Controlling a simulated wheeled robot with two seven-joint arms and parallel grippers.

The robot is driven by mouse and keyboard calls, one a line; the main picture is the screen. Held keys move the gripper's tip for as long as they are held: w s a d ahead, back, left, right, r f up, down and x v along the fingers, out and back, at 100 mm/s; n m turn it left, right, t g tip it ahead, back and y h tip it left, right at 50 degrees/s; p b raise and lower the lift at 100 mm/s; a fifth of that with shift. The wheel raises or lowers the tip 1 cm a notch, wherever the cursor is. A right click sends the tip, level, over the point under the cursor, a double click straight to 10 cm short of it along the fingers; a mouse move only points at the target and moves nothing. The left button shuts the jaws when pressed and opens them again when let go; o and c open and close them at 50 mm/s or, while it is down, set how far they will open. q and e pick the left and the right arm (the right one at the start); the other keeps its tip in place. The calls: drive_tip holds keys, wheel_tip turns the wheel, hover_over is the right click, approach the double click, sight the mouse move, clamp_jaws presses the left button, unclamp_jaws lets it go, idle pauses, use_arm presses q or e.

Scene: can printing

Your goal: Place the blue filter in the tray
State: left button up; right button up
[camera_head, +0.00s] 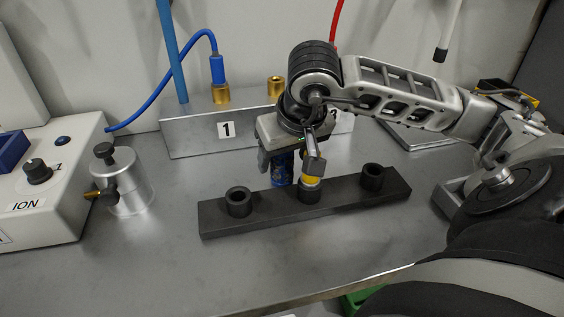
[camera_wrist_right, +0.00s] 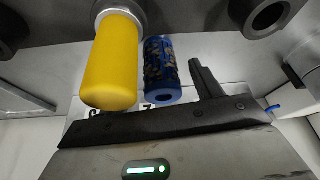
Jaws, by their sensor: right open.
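The blue filter (camera_head: 283,171), a dark blue patterned cylinder, is upright just behind the black tray (camera_head: 340,197); its lower end is hidden by the tray. It also shows in the right wrist view (camera_wrist_right: 161,68), behind the yellow filter. The tray has three round holders. The yellow filter (camera_head: 312,182) sits in the middle one; the left (camera_head: 238,202) and right (camera_head: 373,177) holders are empty. My right gripper (camera_head: 289,165) is open and pointing down above the tray's back edge, with the blue filter between its fingers in the head view. I cannot tell whether they touch it. My left gripper is out of view.
A metal fixture (camera_head: 190,138) labelled 1 with brass fittings stands behind, with blue hoses. A silver canister (camera_head: 124,185) and a white control box (camera_head: 45,180) marked ION are at the left. The table in front of the tray is clear.

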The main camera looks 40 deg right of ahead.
sight(281, 165)
drive_tip(key=x, duration=0.4)
drive_tip(key=shift+w, duration=0.1)
drive_tip(key=c, duration=1.2)
